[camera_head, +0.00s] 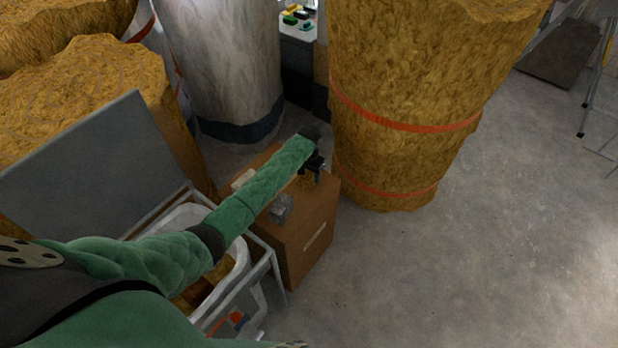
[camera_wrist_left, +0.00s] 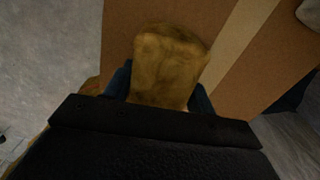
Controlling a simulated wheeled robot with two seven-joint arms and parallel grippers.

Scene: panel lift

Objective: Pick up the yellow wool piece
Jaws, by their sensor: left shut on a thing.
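The yellow wool piece (camera_wrist_left: 170,65) is a brownish-yellow, roughly square block held between the fingers of my left gripper (camera_wrist_left: 160,92) in the left wrist view. In the head view my left arm reaches from the lower left to the cardboard box (camera_head: 305,232), and my left gripper (camera_head: 312,172) is over the box's far right part. A small bit of the wool piece (camera_head: 307,182) shows beneath it. I cannot tell whether the wool touches the box top. My right gripper is not in view.
A large wool roll (camera_head: 410,75) with orange straps stands right behind the box. A grey object (camera_head: 280,209) lies on the box. An open bin (camera_head: 262,272) with a raised grey lid (camera_head: 95,170) stands to the left.

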